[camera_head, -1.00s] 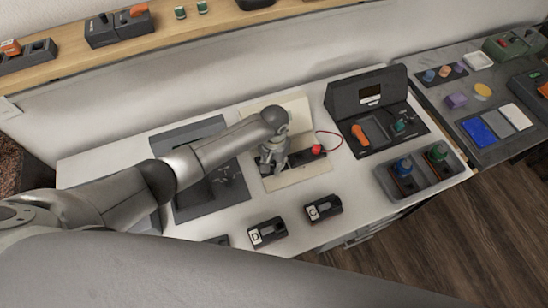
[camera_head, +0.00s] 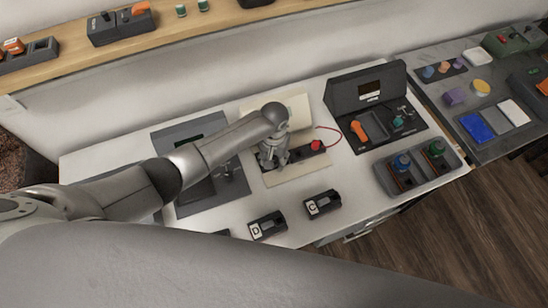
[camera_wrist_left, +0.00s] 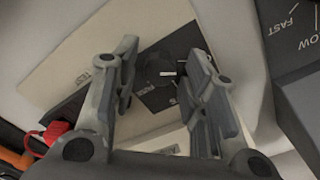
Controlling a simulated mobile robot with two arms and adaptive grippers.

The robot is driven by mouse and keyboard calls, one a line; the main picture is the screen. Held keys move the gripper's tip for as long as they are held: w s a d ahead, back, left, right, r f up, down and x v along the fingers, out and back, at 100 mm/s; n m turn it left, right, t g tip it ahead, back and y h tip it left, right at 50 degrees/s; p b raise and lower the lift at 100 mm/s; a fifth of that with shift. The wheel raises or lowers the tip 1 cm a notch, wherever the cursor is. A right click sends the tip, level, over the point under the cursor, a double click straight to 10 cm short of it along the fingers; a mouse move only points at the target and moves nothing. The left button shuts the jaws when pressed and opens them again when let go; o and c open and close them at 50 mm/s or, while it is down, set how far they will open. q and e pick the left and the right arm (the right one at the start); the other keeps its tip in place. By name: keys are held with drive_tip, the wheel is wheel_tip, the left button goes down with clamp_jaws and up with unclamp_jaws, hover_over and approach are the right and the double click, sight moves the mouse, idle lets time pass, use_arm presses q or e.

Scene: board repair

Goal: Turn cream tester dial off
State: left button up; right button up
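The cream tester (camera_head: 298,178) is a flat cream panel with a dark strip, lying on the white bench; it also shows in the left wrist view (camera_wrist_left: 75,50). Its dark round dial (camera_wrist_left: 163,68) has a white pointer mark directed to the right in the wrist view. My left gripper (camera_head: 271,160) is over the tester. In the wrist view, the left gripper's (camera_wrist_left: 165,75) fingers are apart, one on each side of the dial. Whether they touch it cannot be told. The dial is hidden in the head view. My right gripper is not in view.
A red plug (camera_head: 316,145) with a red cable sits right of the gripper. A dark tester (camera_head: 365,115) stands to the right, and a grey one (camera_head: 205,195) to the left. A grey tray (camera_head: 425,172) and labelled modules C (camera_head: 322,203) and D (camera_head: 267,225) lie in front.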

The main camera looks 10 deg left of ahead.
use_arm(q)
wheel_tip(320, 180, up, 12)
idle(0.8)
idle(0.5)
